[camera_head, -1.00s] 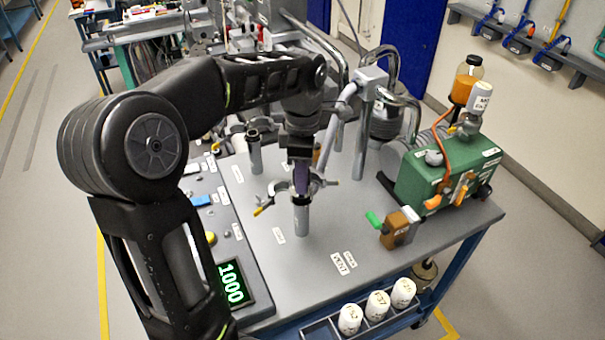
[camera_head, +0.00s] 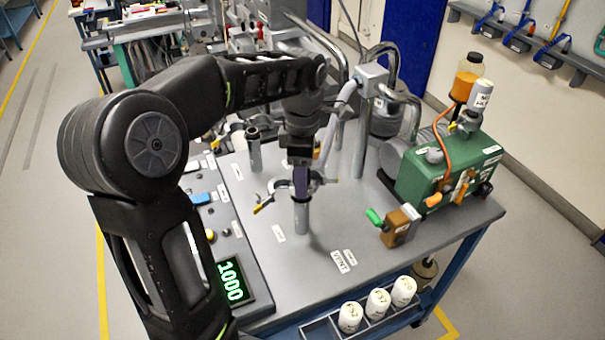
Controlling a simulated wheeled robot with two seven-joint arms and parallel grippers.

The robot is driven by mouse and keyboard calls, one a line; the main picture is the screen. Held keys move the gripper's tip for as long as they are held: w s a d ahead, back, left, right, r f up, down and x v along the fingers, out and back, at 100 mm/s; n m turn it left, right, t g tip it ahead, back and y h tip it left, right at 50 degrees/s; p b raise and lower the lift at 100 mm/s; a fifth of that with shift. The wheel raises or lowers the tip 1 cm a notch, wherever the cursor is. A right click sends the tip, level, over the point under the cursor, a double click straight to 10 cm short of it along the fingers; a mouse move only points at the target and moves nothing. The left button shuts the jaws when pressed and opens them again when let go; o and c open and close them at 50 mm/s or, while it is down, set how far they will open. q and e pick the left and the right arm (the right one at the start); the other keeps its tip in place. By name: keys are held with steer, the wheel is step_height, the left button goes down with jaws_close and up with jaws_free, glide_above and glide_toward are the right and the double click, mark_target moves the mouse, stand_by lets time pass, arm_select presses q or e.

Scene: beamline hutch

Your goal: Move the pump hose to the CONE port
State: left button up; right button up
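My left arm reaches in from the left, and its gripper (camera_head: 301,185) points down at the top of the front upright grey stub (camera_head: 302,217). The grey pump hose (camera_head: 335,120) runs from a grey box on a post (camera_head: 371,76) down behind my gripper. Its end is hidden, so I cannot tell whether the fingers hold it. A second upright stub (camera_head: 255,153) with a dark top stands behind to the left. My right gripper is not in view.
A green pump (camera_head: 440,180) stands at the right, with a brown block with green handle (camera_head: 398,226) in front of it. A control panel with a display reading 1000 (camera_head: 230,282) is at the left. White canisters (camera_head: 378,302) stand in a tray at the front edge.

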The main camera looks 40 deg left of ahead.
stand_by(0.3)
arm_select(q)
steer(key=shift+r, duration=0.35)
step_height(320, 180, up, 4)
steer(key=shift+b, duration=0.35)
step_height(320, 180, up, 2)
steer(key=shift+r+p, duration=0.1)
steer(key=shift+p, duration=0.7)
steer(key=shift+r+p, duration=0.5)
steer(key=shift+p, duration=0.1)
steer(key=shift+f, duration=0.1)
